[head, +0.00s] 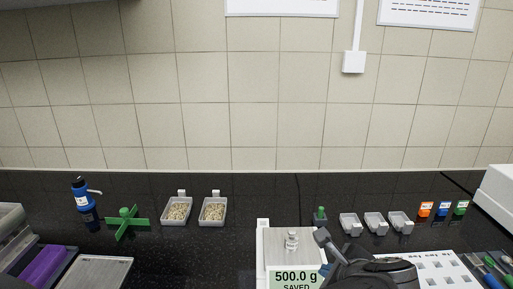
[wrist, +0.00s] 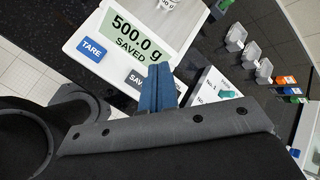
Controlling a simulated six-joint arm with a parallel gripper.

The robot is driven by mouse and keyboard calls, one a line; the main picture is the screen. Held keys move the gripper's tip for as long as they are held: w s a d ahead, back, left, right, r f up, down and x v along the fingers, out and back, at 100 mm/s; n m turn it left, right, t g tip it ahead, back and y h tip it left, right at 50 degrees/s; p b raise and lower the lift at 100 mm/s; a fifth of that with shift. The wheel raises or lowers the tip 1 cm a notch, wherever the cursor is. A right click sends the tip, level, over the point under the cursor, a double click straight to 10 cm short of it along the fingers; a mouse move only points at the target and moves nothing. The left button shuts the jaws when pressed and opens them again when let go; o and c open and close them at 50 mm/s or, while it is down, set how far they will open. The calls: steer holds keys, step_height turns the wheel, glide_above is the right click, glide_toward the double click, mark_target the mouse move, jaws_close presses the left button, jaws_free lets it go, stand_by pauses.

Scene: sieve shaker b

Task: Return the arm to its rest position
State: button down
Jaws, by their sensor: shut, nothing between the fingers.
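My gripper (wrist: 160,72) shows in the wrist view as blue fingers pressed together, with nothing between them. It is over the front panel of the balance (wrist: 84,22), by the display reading "500.0 g SAVED"; I cannot tell whether it touches. In the head view, dark parts of my arm stand at the bottom, right of the balance (head: 263,238). A small metal weight (head: 292,240) stands on the balance pan. The fingertips are not clear in the head view.
Two trays of grains (head: 177,211) (head: 212,211) and a green cross-shaped piece (head: 127,222) stand left, beside a blue bottle (head: 85,203). Several small empty trays (head: 375,223) and orange, blue and green labelled blocks (head: 441,209) stand right. A white holed rack (head: 436,267) lies right of my arm.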

steer(key=shift+r, duration=0.2)
step_height(320, 180, down, 6)
steer(key=shift+r, duration=2.9)
steer(key=s+a+f+n+g+h, duration=0.2)
steer(key=s+a+f+n, duration=0.1)
steer(key=n, duration=0.7)
steer(key=s+a+f+n+g+h, duration=0.2)
steer(key=s+a+f+n, duration=0.2)
steer(key=n, duration=0.5)
steer(key=shift+s+a+n, duration=0.2)
steer(key=shift+s+n, duration=0.2)
steer(key=shift+s, duration=0.8)
